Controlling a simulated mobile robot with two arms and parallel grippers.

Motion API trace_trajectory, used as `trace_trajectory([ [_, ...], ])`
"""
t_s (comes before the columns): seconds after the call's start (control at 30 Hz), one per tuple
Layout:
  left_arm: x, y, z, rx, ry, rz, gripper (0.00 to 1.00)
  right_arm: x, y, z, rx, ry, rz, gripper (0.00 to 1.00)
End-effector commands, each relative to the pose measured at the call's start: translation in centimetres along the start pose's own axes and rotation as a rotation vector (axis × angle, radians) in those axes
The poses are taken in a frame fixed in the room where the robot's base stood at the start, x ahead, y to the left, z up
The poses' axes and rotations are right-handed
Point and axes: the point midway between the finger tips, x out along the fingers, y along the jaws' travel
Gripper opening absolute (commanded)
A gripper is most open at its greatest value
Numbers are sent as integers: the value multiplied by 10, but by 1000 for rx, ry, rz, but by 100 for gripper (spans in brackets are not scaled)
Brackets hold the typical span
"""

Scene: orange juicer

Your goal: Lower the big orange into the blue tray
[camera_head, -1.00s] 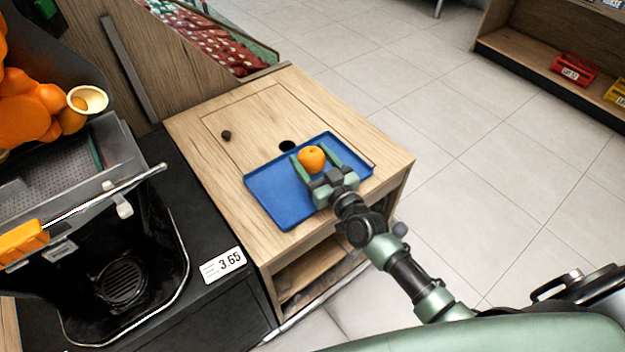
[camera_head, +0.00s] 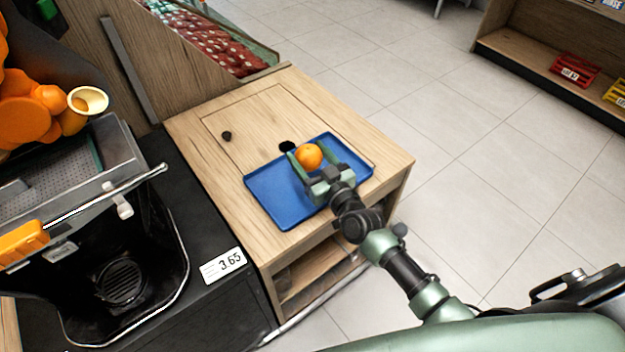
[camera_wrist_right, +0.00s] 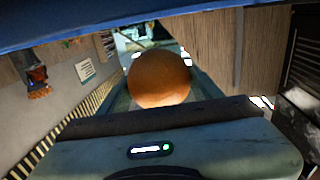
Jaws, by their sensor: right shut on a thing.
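The big orange (camera_head: 308,157) is between the fingers of my right gripper (camera_head: 312,160), which is shut on it. The orange is over the upper right part of the blue tray (camera_head: 279,203), which lies on the wooden cabinet top. I cannot tell whether the orange touches the tray floor. In the right wrist view the orange (camera_wrist_right: 160,79) fills the space between the fingers, and a blue edge of the tray (camera_wrist_right: 120,22) runs across the top. My left gripper is not in view.
The wooden cabinet (camera_head: 215,145) has a dark hole (camera_head: 287,147) behind the tray and a small dark knob (camera_head: 227,136). The juicer (camera_head: 110,240) with a price tag (camera_head: 223,265) stands at the left. Floor is open at the right.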

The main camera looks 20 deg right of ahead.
Motion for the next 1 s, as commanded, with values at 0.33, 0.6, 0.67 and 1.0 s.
trace_trajectory([
  [0.33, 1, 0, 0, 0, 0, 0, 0, 0, 0, 0, 0, 2, 0, 16],
  [0.6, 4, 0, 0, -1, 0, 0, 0, 0, 0, 4, -1, 2, 0, 16],
  [0.67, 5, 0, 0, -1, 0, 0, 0, 0, 0, 5, -1, 2, 0, 16],
  [1.0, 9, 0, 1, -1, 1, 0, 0, 0, 0, 10, -1, 1, 0, 16],
])
